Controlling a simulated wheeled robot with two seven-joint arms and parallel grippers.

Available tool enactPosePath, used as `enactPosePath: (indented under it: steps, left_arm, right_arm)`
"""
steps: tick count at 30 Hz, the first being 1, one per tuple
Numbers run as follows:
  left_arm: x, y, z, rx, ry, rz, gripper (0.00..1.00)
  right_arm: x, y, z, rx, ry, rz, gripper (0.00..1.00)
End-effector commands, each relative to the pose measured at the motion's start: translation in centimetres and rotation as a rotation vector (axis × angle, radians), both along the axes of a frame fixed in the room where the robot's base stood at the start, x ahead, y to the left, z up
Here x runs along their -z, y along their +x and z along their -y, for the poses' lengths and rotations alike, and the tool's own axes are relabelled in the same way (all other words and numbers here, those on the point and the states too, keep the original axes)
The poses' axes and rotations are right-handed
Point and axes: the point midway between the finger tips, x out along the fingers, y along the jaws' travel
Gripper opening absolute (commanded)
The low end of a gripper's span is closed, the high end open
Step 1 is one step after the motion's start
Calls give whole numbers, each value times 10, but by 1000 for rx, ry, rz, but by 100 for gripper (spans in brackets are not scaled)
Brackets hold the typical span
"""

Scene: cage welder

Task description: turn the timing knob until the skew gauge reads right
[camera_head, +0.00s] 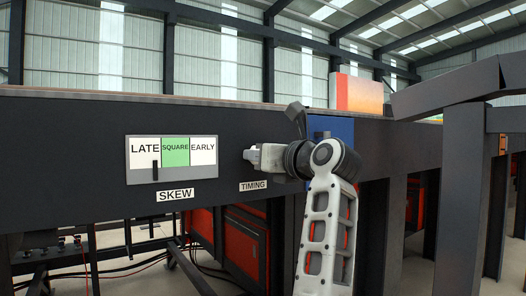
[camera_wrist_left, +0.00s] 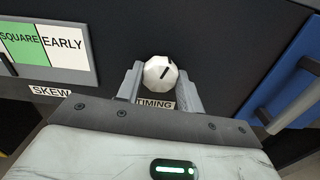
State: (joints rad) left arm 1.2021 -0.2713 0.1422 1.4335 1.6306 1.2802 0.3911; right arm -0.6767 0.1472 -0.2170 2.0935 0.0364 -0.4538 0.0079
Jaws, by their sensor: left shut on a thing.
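The timing knob (camera_wrist_left: 158,75) is white and faceted with a black line that slants up to the right in the left wrist view. My left gripper (camera_wrist_left: 161,71) has one finger on each side of the knob and is shut on it. In the head view my left gripper (camera_head: 256,156) reaches the dark panel just above the TIMING label (camera_head: 253,186) and mostly hides the knob. The skew gauge (camera_head: 171,180) has LATE, SQUARE and EARLY fields, with SQUARE green in the middle. Its black pointer (camera_head: 155,170) stands in the LATE field. My right gripper is not in view.
A blue panel (camera_wrist_left: 300,62) with a grey handle is close to the right of the gripper. A dark beam (camera_head: 450,90) and posts stand at the right. An orange and white box (camera_head: 359,93) is behind the panel's top edge.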

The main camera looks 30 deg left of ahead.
Motion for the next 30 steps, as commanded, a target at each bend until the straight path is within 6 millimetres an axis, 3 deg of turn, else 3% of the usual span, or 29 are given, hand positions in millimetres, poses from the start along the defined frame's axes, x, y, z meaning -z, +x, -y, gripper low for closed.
enactPosePath:
  steps: [10, 26, 27, 29, 30]
  left_arm:
    - [-1, 0, 0, 1, 59, -143, 14]
    - [-1, 0, 0, 1, 72, -168, 14]
    - [-1, 0, 0, 1, 71, -167, 45]
    - [-1, 0, 0, 1, 71, -167, 59]
    - [-1, 0, 0, 1, 70, -168, 59]
  right_arm:
    - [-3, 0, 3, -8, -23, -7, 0]
    - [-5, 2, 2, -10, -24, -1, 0]
    - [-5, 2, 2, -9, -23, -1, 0]
    - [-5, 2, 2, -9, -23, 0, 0]
    - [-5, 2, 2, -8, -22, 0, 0]
